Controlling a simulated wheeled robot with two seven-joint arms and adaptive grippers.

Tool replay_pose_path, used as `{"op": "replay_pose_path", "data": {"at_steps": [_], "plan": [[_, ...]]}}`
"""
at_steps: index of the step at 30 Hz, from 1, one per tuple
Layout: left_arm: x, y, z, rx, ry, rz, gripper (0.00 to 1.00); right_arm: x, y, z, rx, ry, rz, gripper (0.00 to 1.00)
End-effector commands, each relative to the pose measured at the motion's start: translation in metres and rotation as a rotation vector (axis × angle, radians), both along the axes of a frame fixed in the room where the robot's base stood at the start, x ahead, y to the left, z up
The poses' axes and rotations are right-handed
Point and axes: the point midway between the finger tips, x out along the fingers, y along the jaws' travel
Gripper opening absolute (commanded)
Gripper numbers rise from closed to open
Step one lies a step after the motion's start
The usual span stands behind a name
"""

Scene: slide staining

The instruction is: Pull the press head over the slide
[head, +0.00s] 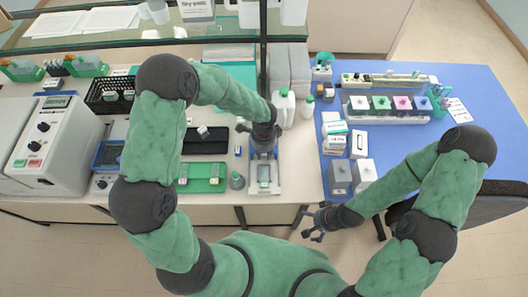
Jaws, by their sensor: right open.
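A white press stand (265,188) is at the front edge of the bench, in the middle of the head view. A pale slide with a greenish area (264,174) appears to lie on its base. My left gripper (263,146) is over the back of this stand, behind the slide. It hides most of the press head, and I cannot tell whether its fingers are closed on it. My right gripper (312,224) is open and empty, in front of the bench and low to the right of the stand.
A green tray (201,186) and small grey bottle (237,181) stand left of the press. White bottles (284,108) are behind it. Boxes (334,143) and a rack of colored stain containers (393,104) are on the blue mat (399,150) at right.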

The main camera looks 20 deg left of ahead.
Motion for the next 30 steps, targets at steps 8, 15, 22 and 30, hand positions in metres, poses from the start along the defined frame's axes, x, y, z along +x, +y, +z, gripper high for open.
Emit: {"op": "replay_pose_path", "data": {"at_steps": [8, 15, 22, 30], "plan": [[0.0, 0.0, 0.0, 0.0, 0.0, -0.001, 0.0, 0.0, 0.0, 0.0, 0.0, 0.0, 0.0, 1.0], [-0.004, -0.002, 0.0, 0.0, 0.0, -0.002, 0.0, 0.0, 0.0, -0.002, 0.0, 0.0, 0.0, 1.0], [-0.042, -0.013, -0.001, 0.0, -0.001, -0.006, 0.0, 0.0, 0.0, -0.013, 0.0, 0.0, 0.0, 1.0], [-0.082, -0.024, 0.0, 0.001, -0.002, -0.005, 0.0, 0.0, 0.0, -0.023, 0.0, 0.0, 0.0, 1.0]]}}
